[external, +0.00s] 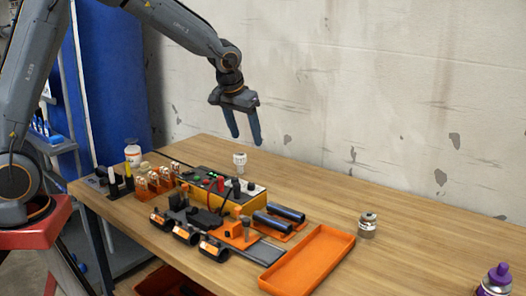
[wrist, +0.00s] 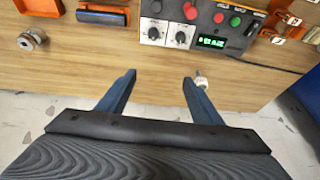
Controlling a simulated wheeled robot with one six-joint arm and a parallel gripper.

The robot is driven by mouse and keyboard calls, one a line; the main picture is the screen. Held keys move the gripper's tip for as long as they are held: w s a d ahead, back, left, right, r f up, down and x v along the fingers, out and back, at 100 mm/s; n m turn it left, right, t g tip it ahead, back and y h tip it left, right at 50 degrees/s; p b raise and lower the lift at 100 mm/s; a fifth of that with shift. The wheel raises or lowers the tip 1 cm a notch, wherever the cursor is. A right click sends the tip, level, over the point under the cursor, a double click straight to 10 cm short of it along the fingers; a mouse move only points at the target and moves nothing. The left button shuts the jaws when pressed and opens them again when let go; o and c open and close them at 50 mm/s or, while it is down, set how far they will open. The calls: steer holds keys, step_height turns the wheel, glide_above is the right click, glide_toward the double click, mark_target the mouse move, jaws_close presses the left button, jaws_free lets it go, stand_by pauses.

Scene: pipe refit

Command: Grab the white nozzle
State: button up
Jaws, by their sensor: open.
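The white nozzle (external: 240,160) stands upright on the wooden table, behind the control box (external: 222,183), in the external view. My gripper (external: 247,140) is open and empty, with its two dark fingers pointing down, and appears above the nozzle. In the wrist view, my gripper (wrist: 158,77) shows its fingers spread wide. The nozzle (wrist: 201,76) there is beside the right finger, outside the gap between the fingers, and partly hidden by that finger.
An orange tray (external: 308,260) and dark pipes (external: 275,218) lie in front of the box. A metal jar (external: 367,226) stands right of the tray. A white bottle (external: 133,152) is at the back left. The table right of the nozzle is clear; a wall rises behind.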

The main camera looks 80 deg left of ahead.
mark_target(240, 154)
steer(key=s+a+f+n+y+b, duration=0.15)
steer(key=a+n, duration=0.35)
steer(key=a, duration=1.7)
steer(key=shift+y, duration=0.35)
steer(key=f, duration=0.7)
steer(key=d+f, duration=0.1)
steer(key=f, duration=0.3)
steer(key=shift+w+f+b, duration=0.25)
steer(key=shift+f+b, duration=0.1)
steer(key=shift+b, duration=0.05)
steer(key=shift+a+f, duration=0.15)
steer(key=shift+f, duration=0.5)
steer(key=shift+p+x, duration=1.1)
steer(key=shift+x, duration=2.45)
steer(key=shift+s, duration=0.1)
steer(key=shift+c, duration=0.4)
steer(key=c, duration=1.1)
